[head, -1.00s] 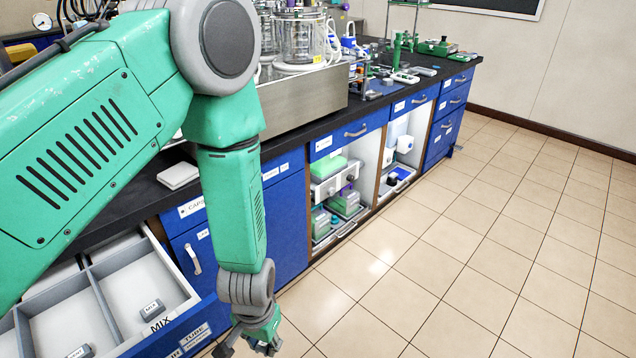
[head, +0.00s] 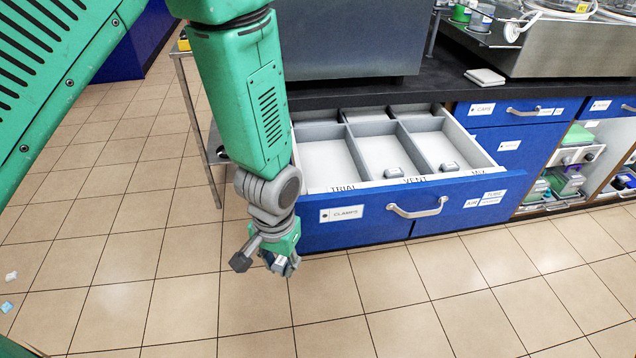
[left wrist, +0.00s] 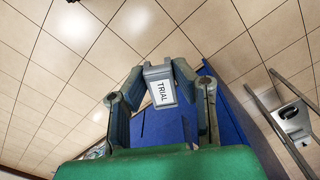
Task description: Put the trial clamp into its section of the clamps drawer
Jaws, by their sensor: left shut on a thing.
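The trial clamp (left wrist: 160,86) is a small grey block with a white TRIAL label, seen in the left wrist view between my fingers. My left gripper (head: 280,262) is shut on it and hangs in front of the drawer's left front corner, outside the drawer. The clamp is mostly hidden in the head view. The clamps drawer (head: 318,236) is open, with a blue front and grey sections marked TRIAL, VENT and MIX. The visible part of the TRIAL section (head: 330,165) is bare. One grey clamp (head: 393,172) lies in the VENT section and another (head: 450,167) in the MIX section. My right gripper is not in view.
A black worktop (head: 440,88) with a large grey-sided unit (head: 345,40) overhangs the drawer's back. A metal-legged stand (head: 190,100) is left of the drawer. My forearm covers the drawer's left edge.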

